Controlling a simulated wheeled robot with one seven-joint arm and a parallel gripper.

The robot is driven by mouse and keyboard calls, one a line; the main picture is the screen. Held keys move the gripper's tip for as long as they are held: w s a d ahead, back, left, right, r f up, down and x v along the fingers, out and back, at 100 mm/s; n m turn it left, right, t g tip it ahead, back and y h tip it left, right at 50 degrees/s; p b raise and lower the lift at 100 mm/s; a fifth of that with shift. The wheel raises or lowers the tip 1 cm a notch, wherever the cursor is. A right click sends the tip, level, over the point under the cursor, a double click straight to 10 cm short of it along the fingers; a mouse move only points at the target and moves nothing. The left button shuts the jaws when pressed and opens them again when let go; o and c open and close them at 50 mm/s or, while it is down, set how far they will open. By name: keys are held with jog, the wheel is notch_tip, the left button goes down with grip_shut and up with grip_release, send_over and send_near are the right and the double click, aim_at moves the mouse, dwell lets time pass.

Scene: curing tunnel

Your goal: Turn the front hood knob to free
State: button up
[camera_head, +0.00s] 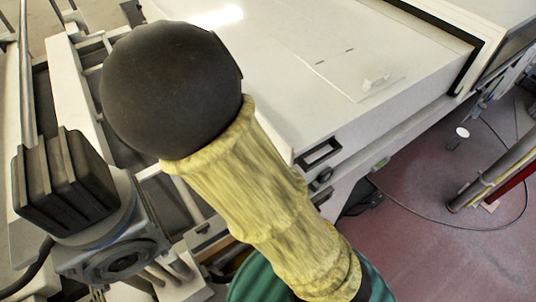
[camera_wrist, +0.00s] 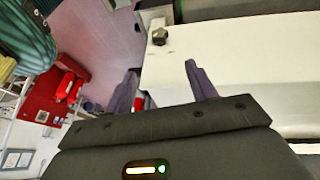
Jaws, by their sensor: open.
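The front hood knob, small, dark and lobed, sits on the white hood face in the wrist view (camera_wrist: 159,36). A small dark knob on the machine's front edge, below a rectangular recess, in the head view (camera_head: 321,179) looks like the same one. My gripper (camera_wrist: 163,80) shows in the wrist view with its two purple-grey fingers spread apart and nothing between them. The knob lies beyond the fingertips, roughly in line with the gap, and is not touched. I cannot make out the gripper in the head view. The knob's setting cannot be read.
The pale hood top (camera_head: 290,60) carries a flat panel with a small clear handle. A grey unit with black ribs (camera_head: 70,180) stands at the left. A cable (camera_head: 430,207) lies on the reddish floor. Red equipment (camera_wrist: 68,85) stands off to the left in the wrist view.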

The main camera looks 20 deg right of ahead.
dwell(0.4)
jog(key=p+x, duration=0.1)
jog(key=x, duration=1.5)
jog(key=shift+d+p, duration=0.2)
jog(key=shift+p, duration=0.1)
jog(key=shift+d+f, duration=0.1)
jog(key=shift+f, duration=0.55)
jog(key=shift+s, duration=0.1)
jog(key=c, duration=1)
